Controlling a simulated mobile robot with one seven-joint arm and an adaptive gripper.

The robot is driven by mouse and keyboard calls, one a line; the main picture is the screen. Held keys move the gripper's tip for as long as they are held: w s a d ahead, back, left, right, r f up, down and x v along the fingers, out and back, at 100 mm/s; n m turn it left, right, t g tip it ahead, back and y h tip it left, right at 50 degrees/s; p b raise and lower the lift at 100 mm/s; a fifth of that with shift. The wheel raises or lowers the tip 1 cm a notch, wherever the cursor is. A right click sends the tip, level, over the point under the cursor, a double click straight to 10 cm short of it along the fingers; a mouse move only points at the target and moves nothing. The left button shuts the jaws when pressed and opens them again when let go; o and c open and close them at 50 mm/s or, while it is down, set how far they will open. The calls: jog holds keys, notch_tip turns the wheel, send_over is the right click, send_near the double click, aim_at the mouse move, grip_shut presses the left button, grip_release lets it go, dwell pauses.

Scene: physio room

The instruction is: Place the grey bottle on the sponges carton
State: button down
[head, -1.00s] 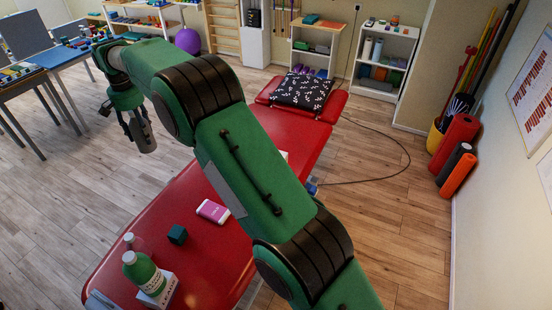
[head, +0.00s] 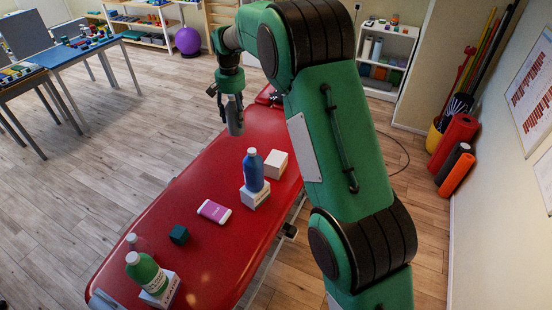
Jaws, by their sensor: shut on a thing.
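My gripper (head: 232,98) is shut on the grey bottle (head: 236,121) and holds it upright, in the air over the far part of the red treatment table (head: 208,180). Three pale cartons are on the table. A plain-looking one (head: 276,163) has a clear top and stands below and right of the grey bottle in the picture. A second carton (head: 256,198) has a blue bottle (head: 253,170) on it. A third carton (head: 162,291) is at the near end by a green bottle (head: 146,272). I cannot read which is the sponges carton.
A pink and white pack (head: 214,211), a dark green cube (head: 179,234) and a clear, pinkish bottle (head: 137,243) are on the near half of the table. The blue bottle stands close to the clear-topped carton. Wooden floor left of the table is free.

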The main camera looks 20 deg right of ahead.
jog(key=s+d+m+p, duration=0.1)
jog(key=s+d, duration=0.3)
jog(key=d, duration=0.4)
jog(key=s+d+m, duration=0.1)
jog(key=s+d, duration=0.2)
jog(key=d, duration=0.6)
notch_tip(320, 180, down, 26)
jog(key=shift+w+a+f, duration=0.15)
jog(key=shift+a, duration=0.25)
send_over(273, 162)
jog(key=shift+d+f, duration=0.1)
jog(key=shift+f, duration=0.6)
jog(key=shift+f, duration=0.15)
jog(key=shift+f, duration=1.6)
jog(key=shift+f, duration=0.1)
